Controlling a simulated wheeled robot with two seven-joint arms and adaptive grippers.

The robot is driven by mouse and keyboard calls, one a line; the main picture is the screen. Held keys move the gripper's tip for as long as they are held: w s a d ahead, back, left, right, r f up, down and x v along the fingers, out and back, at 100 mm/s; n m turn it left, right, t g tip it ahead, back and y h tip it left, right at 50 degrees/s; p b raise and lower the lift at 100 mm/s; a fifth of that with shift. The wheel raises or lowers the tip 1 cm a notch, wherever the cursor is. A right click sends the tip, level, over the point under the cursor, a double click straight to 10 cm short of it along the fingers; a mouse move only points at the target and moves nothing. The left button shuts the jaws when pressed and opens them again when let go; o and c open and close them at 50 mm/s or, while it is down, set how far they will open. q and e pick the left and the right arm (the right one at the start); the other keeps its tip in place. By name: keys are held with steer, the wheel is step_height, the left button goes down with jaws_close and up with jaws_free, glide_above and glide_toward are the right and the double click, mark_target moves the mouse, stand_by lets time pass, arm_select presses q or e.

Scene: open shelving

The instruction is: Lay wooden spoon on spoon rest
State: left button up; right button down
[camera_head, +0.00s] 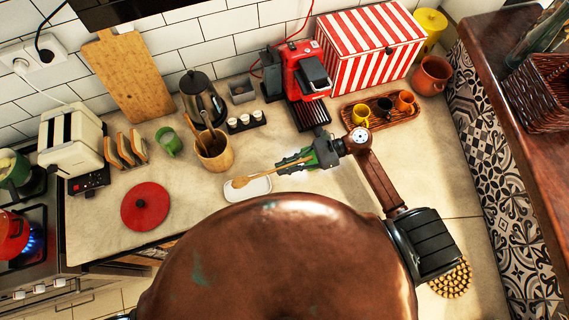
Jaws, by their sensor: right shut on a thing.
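My right gripper (297,161) is shut on the wooden spoon (256,177) near its handle end. The spoon points left, and its bowl is above or on the white spoon rest (257,191); I cannot tell whether they touch. The spoon rest is a small white dish on the counter, partly hidden at its lower side by my copper-coloured body. A wooden utensil holder (214,152) with other utensils stands just left of the gripper. My left gripper is not in view.
A red round lid (145,206) lies on the counter at left. A kettle (203,98), a red coffee machine (297,78) and a wooden tray (381,117) with cups stand behind. A lit stove (28,250) is at far left. Bare counter lies between lid and utensil holder.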

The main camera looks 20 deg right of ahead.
step_height(320, 180, down, 6)
steer(key=b, duration=0.4)
steer(key=shift+r, duration=0.15)
steer(key=shift+f+b, duration=0.25)
steer(key=shift+b, duration=0.35)
steer(key=c, duration=1.9)
jaws_free()
steer(key=shift+d, duration=0.1)
steer(key=v, duration=1.1)
steer(key=shift+s, duration=0.1)
steer(key=shift+d+r, duration=0.15)
steer(key=shift+d, duration=0.3)
